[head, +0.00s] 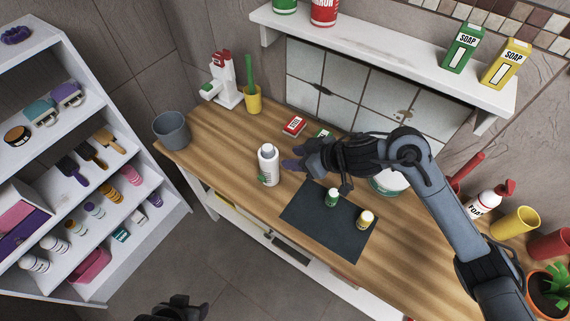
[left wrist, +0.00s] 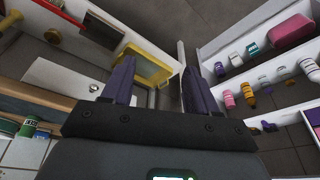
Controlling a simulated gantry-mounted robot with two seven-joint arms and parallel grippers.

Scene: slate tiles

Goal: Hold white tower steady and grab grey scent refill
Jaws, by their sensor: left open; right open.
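A white tower (head: 268,168) stands upright on the wooden counter, left of the dark mat. A grey piece, which looks like the scent refill (head: 267,149), sits at its top. My right gripper (head: 292,164) is open just right of the tower, its purple fingers pointing left towards it; I see a small gap. My left gripper is low at the bottom edge in the head view, away from the tower. In the left wrist view my left gripper (left wrist: 158,82) is open with nothing between its purple fingers.
A red box (head: 294,126) lies behind the tower. A grey bucket (head: 172,130) stands at the counter's left end. The counter left of the tower is clear.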

